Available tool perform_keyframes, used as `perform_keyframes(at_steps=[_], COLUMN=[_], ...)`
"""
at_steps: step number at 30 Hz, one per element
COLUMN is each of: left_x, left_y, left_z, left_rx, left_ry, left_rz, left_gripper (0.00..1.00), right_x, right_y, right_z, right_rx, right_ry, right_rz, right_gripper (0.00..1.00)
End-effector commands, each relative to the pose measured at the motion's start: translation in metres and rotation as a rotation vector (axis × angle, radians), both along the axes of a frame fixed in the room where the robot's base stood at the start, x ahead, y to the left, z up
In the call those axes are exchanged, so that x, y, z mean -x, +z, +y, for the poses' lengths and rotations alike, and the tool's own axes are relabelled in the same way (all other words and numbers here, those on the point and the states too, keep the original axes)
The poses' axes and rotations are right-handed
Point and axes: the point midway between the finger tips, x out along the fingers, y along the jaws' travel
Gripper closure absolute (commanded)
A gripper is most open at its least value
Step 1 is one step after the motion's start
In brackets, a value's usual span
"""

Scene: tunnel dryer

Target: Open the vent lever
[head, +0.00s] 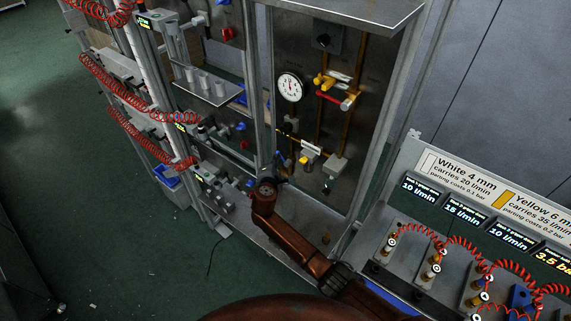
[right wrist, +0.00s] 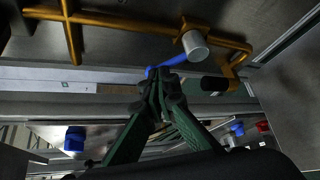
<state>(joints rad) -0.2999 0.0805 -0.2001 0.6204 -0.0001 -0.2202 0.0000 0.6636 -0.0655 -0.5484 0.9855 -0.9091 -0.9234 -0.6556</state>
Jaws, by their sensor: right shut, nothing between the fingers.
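In the right wrist view a blue lever (right wrist: 168,61) runs left from a grey cylindrical fitting (right wrist: 195,46) on yellow pipework. I cannot read a label that marks it as the vent lever. My right gripper (right wrist: 160,82) is shut and empty, with its tips at or very near the blue lever's free end; whether they touch is unclear. In the head view the right gripper (head: 285,166) is low on the valve panel (head: 375,75), mostly hidden by its wrist. A red lever (head: 332,97) and a yellow handle (head: 322,80) show higher up. My left gripper is not in view.
A round gauge (head: 290,87) hangs left of the pipes. A metal upright (head: 250,75) borders the panel. Racks with red coiled hoses (head: 115,90) stand left. A bench with couplings and displays (head: 421,190) is close at right. Green floor (head: 110,245) is open at lower left.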

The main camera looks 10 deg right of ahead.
Motion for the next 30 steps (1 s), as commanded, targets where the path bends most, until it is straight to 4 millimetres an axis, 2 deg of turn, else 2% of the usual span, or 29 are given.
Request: perform_keyframes(at_steps=[10,19,30], left_x=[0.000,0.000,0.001], left_y=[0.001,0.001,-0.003], left_z=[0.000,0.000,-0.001], left_rx=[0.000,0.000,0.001], left_ry=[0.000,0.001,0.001], left_rz=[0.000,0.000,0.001], left_gripper=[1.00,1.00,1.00], right_x=[-0.005,-0.008,-0.010], right_y=[-0.004,-0.010,-0.017], right_z=[0.004,0.007,0.010], right_rx=[0.000,0.100,0.096], right_ry=[0.000,0.000,-0.001], right_rz=[-0.001,0.092,0.090], right_gripper=[1.00,1.00,1.00])
